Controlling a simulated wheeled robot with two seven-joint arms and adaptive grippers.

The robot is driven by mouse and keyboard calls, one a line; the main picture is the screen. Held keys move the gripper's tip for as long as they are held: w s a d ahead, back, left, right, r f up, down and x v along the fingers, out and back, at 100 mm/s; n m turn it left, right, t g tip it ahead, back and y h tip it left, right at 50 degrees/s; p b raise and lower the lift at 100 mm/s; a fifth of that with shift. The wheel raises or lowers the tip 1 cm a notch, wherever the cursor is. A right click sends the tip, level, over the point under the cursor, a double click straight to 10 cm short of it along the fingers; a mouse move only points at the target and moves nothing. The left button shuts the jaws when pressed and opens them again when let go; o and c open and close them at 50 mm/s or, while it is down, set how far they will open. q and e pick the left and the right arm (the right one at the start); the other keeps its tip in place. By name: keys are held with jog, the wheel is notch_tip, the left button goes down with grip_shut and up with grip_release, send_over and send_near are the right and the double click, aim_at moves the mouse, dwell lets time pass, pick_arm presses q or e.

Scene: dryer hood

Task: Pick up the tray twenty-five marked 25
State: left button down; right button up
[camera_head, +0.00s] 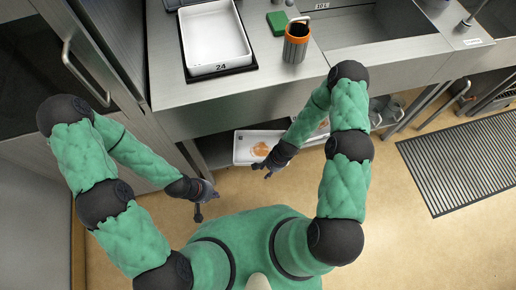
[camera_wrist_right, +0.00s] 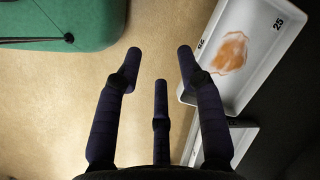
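The white tray marked 25 (camera_wrist_right: 258,75) shows in the right wrist view at the upper right, with an orange-brown smear on its floor. In the head view the tray (camera_head: 243,153) sits low under the steel counter, partly hidden by my right gripper. My right gripper (camera_head: 264,172) is at its front edge; in the right wrist view its fingers (camera_wrist_right: 158,70) are spread, empty, and left of the tray. My left gripper (camera_head: 203,205) is left of the tray, over the floor, apart from it; its fingers are too small to read.
A white tray marked 24 (camera_head: 213,40) rests on a dark mat on the counter. Another pale tray (camera_wrist_right: 226,143) is below tray 25.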

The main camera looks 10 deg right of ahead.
jog(key=w+f+m, duration=0.3)
jog(key=f, duration=0.2)
jog(key=w+d+f+m, duration=0.1)
jog(key=w+f+m, duration=0.2)
jog(key=f+m, duration=0.1)
jog(key=w+d+f+m+y, duration=0.1)
jog(key=w+f+m, duration=0.2)
jog(key=w+f, duration=0.1)
jog(key=shift+f+m+t+b, duration=0.3)
jog(key=shift+f+t+b, duration=0.1)
jog(key=shift+f, duration=0.5)
jog(key=b+x, duration=0.1)
jog(key=x, duration=0.1)
jog(key=b+x, duration=0.2)
jog(key=x, duration=0.1)
jog(key=shift+a, duration=0.25)
grip_shut()
